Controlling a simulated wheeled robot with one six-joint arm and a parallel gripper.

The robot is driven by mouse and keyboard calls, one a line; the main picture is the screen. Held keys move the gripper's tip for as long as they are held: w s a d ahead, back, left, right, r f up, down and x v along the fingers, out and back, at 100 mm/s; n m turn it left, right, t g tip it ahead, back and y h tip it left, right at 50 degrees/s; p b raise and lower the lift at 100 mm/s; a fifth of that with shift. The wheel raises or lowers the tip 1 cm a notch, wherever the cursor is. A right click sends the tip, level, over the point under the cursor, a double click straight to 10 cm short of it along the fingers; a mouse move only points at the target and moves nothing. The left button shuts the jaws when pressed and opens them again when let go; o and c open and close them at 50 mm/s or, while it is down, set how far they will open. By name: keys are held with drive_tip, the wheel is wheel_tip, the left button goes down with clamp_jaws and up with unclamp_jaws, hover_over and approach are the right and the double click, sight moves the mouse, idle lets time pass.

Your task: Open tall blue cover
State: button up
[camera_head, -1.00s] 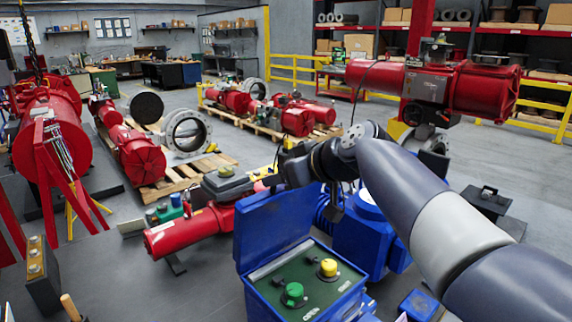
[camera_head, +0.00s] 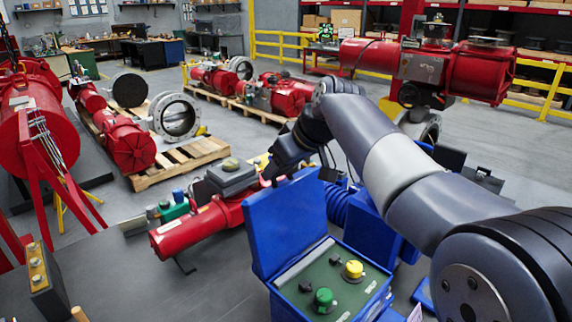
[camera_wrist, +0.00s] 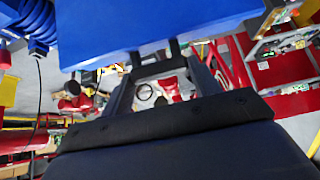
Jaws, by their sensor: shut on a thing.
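The tall blue cover (camera_head: 286,222) stands raised on the blue control box, leaning a little back to the left. The open box shows a green panel (camera_head: 325,270) with a green knob (camera_head: 323,297) and a yellow knob (camera_head: 354,269). My gripper (camera_head: 272,172) is behind the cover's upper edge, its fingertips mostly hidden in the head view. In the wrist view, the blue cover (camera_wrist: 155,25) fills the top, and my gripper (camera_wrist: 163,66) reaches to its edge. The gripper is shut on the cover; the contact itself is hard to see.
A red actuator (camera_head: 190,228) with a grey top lies left of the cover. A blue actuator body (camera_head: 370,228) stands behind the box, below my arm. A large red actuator (camera_head: 430,72) is at back right.

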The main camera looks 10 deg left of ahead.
drive_tip(key=shift+r, duration=0.2)
drive_tip(key=o, duration=1.2)
drive_tip(key=shift+c, duration=0.2)
drive_tip(key=shift+o, duration=1.1)
drive_tip(key=shift+f, duration=0.15)
drive_tip(key=shift+d, duration=0.1)
drive_tip(key=b+v, duration=0.1)
drive_tip(key=v, duration=0.9)
drive_tip(key=shift+r, duration=0.3)
drive_tip(key=shift+s+d, duration=0.15)
drive_tip(key=shift+c, duration=0.2)
